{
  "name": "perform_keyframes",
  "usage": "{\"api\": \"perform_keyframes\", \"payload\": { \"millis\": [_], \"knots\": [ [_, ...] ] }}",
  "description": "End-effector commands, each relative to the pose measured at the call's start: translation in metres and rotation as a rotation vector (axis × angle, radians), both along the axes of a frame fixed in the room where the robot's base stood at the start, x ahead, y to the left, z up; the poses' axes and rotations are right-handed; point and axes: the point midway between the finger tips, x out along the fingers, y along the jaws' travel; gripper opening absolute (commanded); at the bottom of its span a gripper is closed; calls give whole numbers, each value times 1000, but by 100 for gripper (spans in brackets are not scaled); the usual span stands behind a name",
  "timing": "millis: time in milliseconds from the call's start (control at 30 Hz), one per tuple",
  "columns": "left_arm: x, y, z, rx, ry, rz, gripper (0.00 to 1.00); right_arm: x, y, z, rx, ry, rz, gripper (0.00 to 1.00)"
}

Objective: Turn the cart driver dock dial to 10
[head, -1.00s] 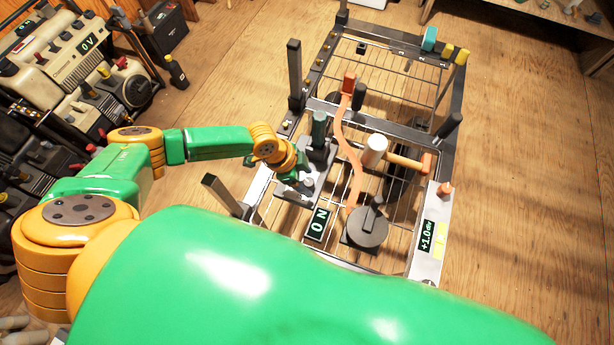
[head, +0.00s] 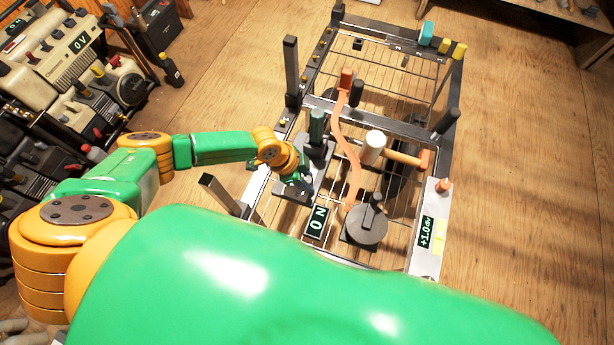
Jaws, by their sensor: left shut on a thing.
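A dark grey dock block (head: 318,160) with an upright dark green handle (head: 317,125) stands on the left side of the wire-rack cart (head: 440,205). My left gripper (head: 303,181) reaches in from the left and is shut at this block, on what looks like its small dial. The gripper hides the dial, so its setting cannot be read. A black display (head: 317,221) just in front reads "0 N". My right gripper is not in view.
A round dark grey piece with a knob (head: 366,226) sits close to the right. An orange curved strip (head: 347,150), a white cylinder (head: 371,147) and a "+1.0 div" display (head: 426,233) are nearby. Upright posts (head: 291,70) edge the cart. Open wooden floor lies right.

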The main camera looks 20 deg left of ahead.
Motion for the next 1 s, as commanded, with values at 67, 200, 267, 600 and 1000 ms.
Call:
{"api": "perform_keyframes", "payload": {
  "millis": [67, 200, 267, 600, 1000],
  "knots": [
    [-2, 0, 3, 1, 4, 33, 0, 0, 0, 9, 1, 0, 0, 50],
    [-2, -1, 5, 0, 5, 128, 0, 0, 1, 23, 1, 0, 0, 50],
    [-2, -1, 5, 0, 4, 177, 0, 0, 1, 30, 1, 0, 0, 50],
    [-3, -1, 4, 0, 6, 463, 0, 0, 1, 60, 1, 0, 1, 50],
    [-2, -1, 1, 0, 4, 687, 0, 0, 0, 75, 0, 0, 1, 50]
  ]
}}
